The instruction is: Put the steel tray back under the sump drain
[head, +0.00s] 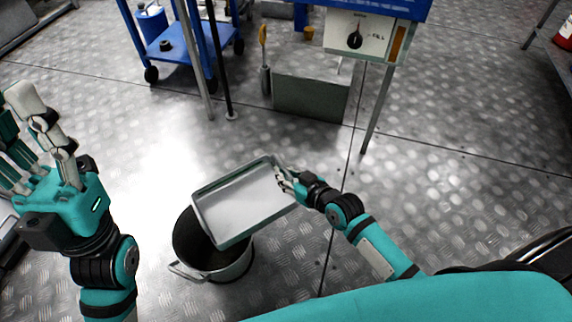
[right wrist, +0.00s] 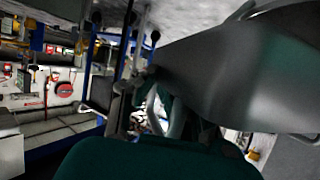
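The steel tray (head: 243,203) is a shallow rectangular pan, tilted, in the middle of the head view. My right gripper (head: 286,178) is closed on its right edge. The tray is held above the floor and overlaps a metal pot (head: 228,268) with a side handle, hiding part of its rim. In the right wrist view the tray (right wrist: 240,75) fills the upper right as a grey sheet close to the fingers. My left gripper (head: 28,130) is raised at the left, fingers spread and empty. I cannot pick out the sump drain for certain.
Thin legs (head: 377,110) reach the floor there. A blue trolley (head: 180,50) stands at the back left. The tread-plate floor at right is clear.

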